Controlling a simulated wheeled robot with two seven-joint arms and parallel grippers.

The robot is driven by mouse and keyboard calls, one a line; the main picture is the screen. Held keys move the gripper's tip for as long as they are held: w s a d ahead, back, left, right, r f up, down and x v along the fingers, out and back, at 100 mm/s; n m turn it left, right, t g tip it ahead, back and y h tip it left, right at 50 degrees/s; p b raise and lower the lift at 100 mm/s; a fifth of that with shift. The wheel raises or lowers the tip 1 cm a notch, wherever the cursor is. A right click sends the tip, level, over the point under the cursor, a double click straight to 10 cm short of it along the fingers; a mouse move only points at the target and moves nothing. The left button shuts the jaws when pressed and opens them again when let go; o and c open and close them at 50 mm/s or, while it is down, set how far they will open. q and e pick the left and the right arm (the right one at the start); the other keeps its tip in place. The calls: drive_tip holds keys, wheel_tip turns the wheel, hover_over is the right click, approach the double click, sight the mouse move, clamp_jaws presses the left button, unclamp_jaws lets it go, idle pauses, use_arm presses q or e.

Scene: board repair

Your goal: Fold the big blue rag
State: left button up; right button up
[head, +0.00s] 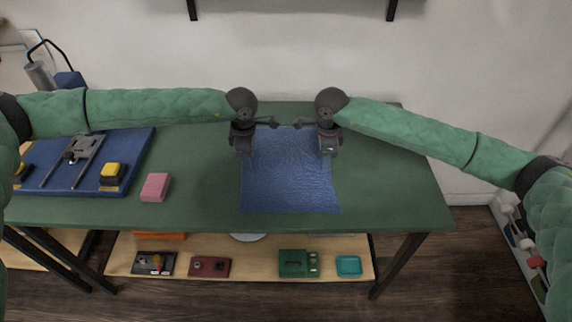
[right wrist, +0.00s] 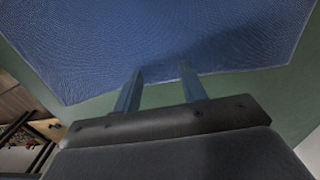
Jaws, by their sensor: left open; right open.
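The big blue rag (head: 290,188) lies spread flat on the green table, with light thin edges and slight ripples. My left gripper (head: 243,152) is open over the rag's far left corner. My right gripper (head: 328,152) is open over its far right corner. Both grippers point down and hide parts of the rag's far edge. In the right wrist view, the rag (right wrist: 170,38) fills the top, and the two fingers of my right gripper (right wrist: 158,78) stand apart across its edge. I cannot tell whether the fingertips touch the cloth.
On the green table (head: 210,190), a pink block (head: 155,187) lies left of the rag. Further left is a blue mat (head: 135,150) with a yellow-black block (head: 112,174) and a metal fixture (head: 82,150). A lower shelf (head: 240,258) holds several small items. The table right of the rag is clear.

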use_arm(q)
drive_tip(key=shift+f, duration=0.2)
use_arm(e)
drive_tip(key=shift+f, duration=0.2)
use_arm(q)
clamp_jaws()
use_arm(e)
clamp_jaws()
use_arm(q)
drive_tip(key=shift+r, duration=0.2)
use_arm(e)
drive_tip(key=shift+r, duration=0.2)
